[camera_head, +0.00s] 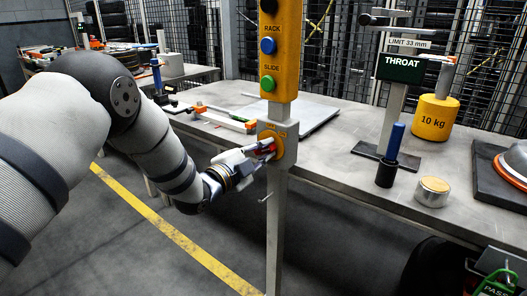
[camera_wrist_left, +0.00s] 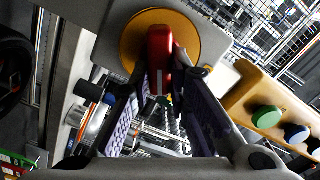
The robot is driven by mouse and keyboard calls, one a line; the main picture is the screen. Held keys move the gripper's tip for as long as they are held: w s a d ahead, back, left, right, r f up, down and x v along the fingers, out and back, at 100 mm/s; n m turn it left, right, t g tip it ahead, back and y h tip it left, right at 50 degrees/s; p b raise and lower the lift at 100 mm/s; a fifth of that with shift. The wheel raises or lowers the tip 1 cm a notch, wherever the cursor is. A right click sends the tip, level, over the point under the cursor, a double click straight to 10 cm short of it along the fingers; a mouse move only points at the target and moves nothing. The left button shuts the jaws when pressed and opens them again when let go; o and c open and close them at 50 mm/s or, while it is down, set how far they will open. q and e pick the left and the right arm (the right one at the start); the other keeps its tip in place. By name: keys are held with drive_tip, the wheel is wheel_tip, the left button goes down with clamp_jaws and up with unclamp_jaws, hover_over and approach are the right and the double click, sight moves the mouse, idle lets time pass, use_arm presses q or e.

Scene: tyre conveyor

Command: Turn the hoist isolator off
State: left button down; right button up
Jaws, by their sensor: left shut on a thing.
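The hoist isolator is a grey box with a yellow disc (camera_head: 278,147) and a red handle, mounted on a grey post below a yellow button box. In the left wrist view, the yellow disc (camera_wrist_left: 128,39) sits behind the red handle (camera_wrist_left: 160,48), which runs up and down the picture. My left gripper (camera_head: 262,150) reaches the isolator from the left. In the left wrist view, my left gripper (camera_wrist_left: 163,78) has one finger on each side of the handle and is shut on it. The isolator's label is too small to read. My right gripper is not in view.
The yellow button box (camera_head: 280,55) has blue and green buttons above the isolator. Behind the post is a grey bench (camera_head: 345,165) with a blue-handled tool (camera_head: 391,150), a metal cylinder (camera_head: 432,191) and a 10 kg weight (camera_head: 434,118). A yellow line (camera_head: 165,227) crosses the open floor.

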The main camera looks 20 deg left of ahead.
use_arm(q)
drive_tip(key=shift+r, duration=0.1)
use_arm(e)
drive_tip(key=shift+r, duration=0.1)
use_arm(q)
drive_tip(key=shift+w+a+r+n+p, duration=0.15)
drive_tip(key=shift+n+p, duration=0.1)
drive_tip(key=shift+n, duration=1.7)
drive_tip(key=shift+s+a+f+n+p, duration=0.15)
drive_tip(key=shift+n+p, duration=0.15)
drive_tip(key=shift+n, duration=1.7)
drive_tip(key=shift+w+a+r+n+p, duration=0.15)
drive_tip(key=shift+n+p, duration=0.1)
drive_tip(key=shift+n, duration=1.7)
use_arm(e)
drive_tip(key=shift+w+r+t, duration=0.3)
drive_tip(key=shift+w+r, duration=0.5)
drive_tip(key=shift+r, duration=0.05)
use_arm(q)
drive_tip(key=c, duration=1.5)
unclamp_jaws()
